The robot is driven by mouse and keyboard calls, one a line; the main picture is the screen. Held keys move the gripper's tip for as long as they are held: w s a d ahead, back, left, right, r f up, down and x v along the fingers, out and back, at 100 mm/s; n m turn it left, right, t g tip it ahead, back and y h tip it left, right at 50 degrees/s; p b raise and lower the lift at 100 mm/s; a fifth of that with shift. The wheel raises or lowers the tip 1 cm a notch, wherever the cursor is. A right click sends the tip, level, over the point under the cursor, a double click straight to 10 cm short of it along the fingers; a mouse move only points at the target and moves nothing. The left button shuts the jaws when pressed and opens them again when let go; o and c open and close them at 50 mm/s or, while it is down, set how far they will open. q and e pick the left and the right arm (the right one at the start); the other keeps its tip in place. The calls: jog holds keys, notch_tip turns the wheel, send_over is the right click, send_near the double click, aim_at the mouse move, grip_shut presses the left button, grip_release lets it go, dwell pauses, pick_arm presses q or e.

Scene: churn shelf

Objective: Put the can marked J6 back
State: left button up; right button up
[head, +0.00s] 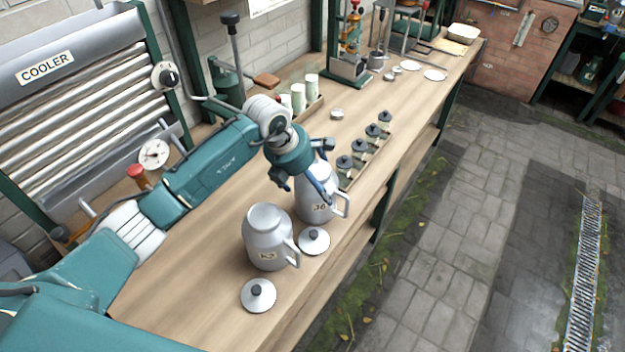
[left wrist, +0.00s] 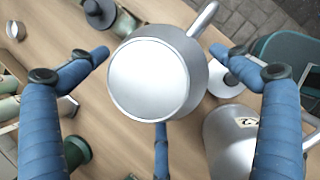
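The can marked J6 (head: 316,212) is a grey metal milk can with a side handle. It stands upright on the wooden bench (head: 190,290), with no lid on it. In the left wrist view the J6 can (left wrist: 150,85) shows its pale round top between my fingers. My left gripper (head: 308,178) is over the can's top from above, its blue fingers spread around it; I cannot tell whether they touch it. A similar can, apparently marked K2 (head: 266,232), stands just nearer. My right gripper is not in view.
One lid (head: 314,243) lies beside the J6 can, another (head: 258,297) near the K2 can. Several small dark-topped jars (head: 359,148) stand beyond. White cups (head: 298,97) and a cooler (head: 80,95) are along the wall side. The bench's front edge is close to the cans.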

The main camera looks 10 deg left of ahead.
pick_arm(q)
jog(key=b+v, duration=0.3)
jog(key=v, duration=0.9)
jog(key=shift+w+d, duration=0.1)
